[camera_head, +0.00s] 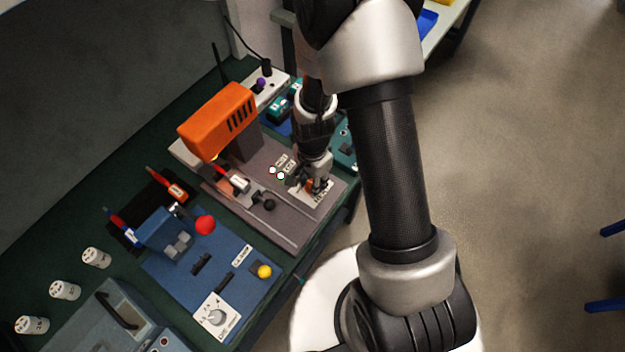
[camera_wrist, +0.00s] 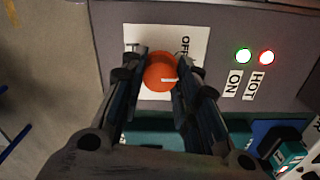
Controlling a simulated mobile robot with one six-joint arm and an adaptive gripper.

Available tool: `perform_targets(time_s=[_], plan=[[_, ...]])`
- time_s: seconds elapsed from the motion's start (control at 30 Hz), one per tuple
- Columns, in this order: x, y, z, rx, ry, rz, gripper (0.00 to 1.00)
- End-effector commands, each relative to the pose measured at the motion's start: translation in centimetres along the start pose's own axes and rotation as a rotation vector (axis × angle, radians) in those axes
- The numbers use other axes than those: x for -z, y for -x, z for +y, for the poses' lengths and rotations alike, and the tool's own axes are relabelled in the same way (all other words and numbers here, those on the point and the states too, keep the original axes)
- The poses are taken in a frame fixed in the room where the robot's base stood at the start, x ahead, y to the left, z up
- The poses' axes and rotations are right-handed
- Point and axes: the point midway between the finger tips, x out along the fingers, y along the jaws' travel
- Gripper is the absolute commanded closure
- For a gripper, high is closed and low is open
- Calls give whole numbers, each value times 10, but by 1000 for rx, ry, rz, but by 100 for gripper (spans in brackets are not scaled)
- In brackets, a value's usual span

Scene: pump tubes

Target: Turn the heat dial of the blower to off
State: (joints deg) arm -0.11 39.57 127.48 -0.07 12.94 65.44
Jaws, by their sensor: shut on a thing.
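The heat dial (camera_wrist: 160,72) is an orange round knob with a white pointer mark. It sits on a white plate (camera_wrist: 150,36) with the word OFF printed at the upper right of the knob. The pointer mark lies roughly level, toward the right in the wrist view; other labels on the plate are hidden. My gripper (camera_wrist: 162,62) is shut on the dial, one finger on each side. In the head view the blower (camera_head: 218,118) has an orange housing on a grey base, and my gripper (camera_head: 312,180) is over the plate at the base's right end.
Beside the plate, a green lamp (camera_wrist: 243,56) labelled ON and a red lamp (camera_wrist: 267,57) labelled HOT both glow. A blue board (camera_head: 215,265) lies in front.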

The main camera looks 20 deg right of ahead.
Motion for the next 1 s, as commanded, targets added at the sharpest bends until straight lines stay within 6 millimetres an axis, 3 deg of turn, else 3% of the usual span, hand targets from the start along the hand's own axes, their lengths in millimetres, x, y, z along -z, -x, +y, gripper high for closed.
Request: perform_targets(time_s=[0.2,0.53,1.0], plan=[[0,0,0,0,0,0,95],[0,0,0,0,49,0,95],[0,0,0,0,397,0,95]])
